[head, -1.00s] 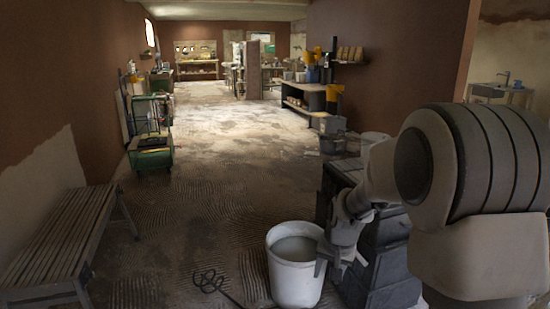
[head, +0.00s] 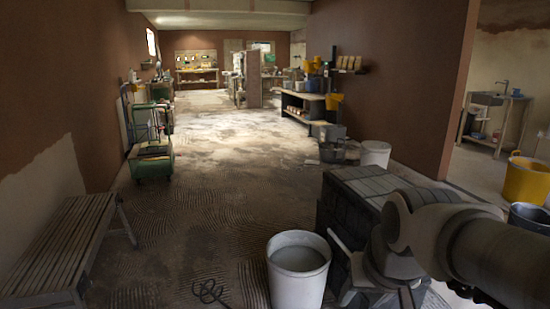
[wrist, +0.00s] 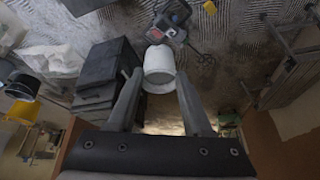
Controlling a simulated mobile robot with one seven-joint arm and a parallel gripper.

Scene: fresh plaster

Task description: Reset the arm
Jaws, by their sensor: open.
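My arm (head: 470,240) reaches in from the lower right of the head view, bent over a dark block-like stack (head: 345,205). My gripper (wrist: 159,74) shows clearly in the wrist view, its two fingers spread apart with nothing between them. A white bucket (wrist: 158,62) lies beyond the fingertips in that view. In the head view the same bucket (head: 298,285) stands on the floor left of the stack, with grey contents. The gripper's tips are hard to make out in the head view.
A slatted bench (head: 65,250) stands at the left and a green cart (head: 152,165) beyond it. Another white bucket (head: 375,154) stands behind the stack. A yellow bucket (head: 526,180) is at the right. A thin black coiled item (head: 208,290) lies on the floor. The middle floor is open.

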